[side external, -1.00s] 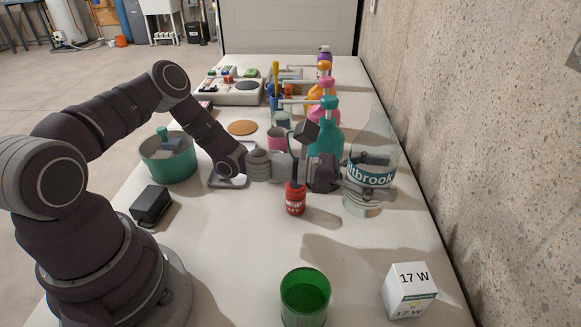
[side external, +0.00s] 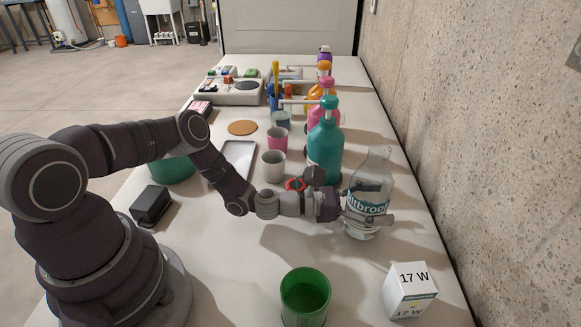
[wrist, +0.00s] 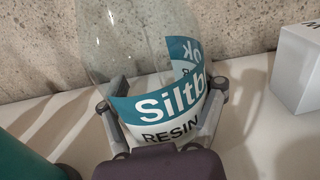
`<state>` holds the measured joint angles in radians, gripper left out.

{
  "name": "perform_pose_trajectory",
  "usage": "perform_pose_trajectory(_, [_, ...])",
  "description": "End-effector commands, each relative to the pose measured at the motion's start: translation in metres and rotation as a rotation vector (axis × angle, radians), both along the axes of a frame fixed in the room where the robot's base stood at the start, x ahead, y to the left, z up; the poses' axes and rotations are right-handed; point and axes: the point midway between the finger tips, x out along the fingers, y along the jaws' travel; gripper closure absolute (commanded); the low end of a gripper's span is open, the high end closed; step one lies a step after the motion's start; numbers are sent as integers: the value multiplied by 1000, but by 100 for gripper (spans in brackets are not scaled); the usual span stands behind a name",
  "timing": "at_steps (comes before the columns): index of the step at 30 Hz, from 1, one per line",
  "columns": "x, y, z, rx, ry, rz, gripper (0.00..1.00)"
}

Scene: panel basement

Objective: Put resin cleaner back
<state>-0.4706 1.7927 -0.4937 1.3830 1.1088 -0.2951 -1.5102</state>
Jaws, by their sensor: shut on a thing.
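The resin cleaner is a clear bottle (side external: 372,185) with a teal and white label reading "Siltbrook" in part. It stands nearly upright near the wall, on the right of the side view. My gripper (side external: 366,221) is shut around its lower part. In the wrist view the bottle (wrist: 125,45) sits between the two fingers of my gripper (wrist: 165,105), with "RESIN" readable on the label. I cannot tell whether its base touches the table.
A teal pump bottle (side external: 325,143) stands just behind, with other pump bottles in a row beyond. A white "17 W" box (side external: 409,292) and a green cup (side external: 305,297) stand in front. A red item (side external: 294,184) is partly hidden behind my wrist.

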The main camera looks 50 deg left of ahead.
Motion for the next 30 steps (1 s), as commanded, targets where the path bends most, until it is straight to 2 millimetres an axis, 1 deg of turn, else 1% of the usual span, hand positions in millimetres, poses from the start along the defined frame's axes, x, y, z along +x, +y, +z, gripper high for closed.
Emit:
perform_pose_trajectory(2, [0,0,-2,-1,1,1,71])
perform_pose_trajectory(3, [0,0,-3,0,0,1,29])
perform_pose_trajectory(9, [0,0,-3,0,0,0,4])
perform_pose_trajectory(18, [0,0,-2,0,0,0,4])
perform_pose_trajectory(21, [0,0,1,0,0,-1,4])
perform_pose_trajectory(23, [-7,7,0,0,4,0,4])
perform_pose_trajectory(29, [-37,34,0,-2,3,2,4])
perform_pose_trajectory(30, [-38,35,7,-1,-2,0,4])
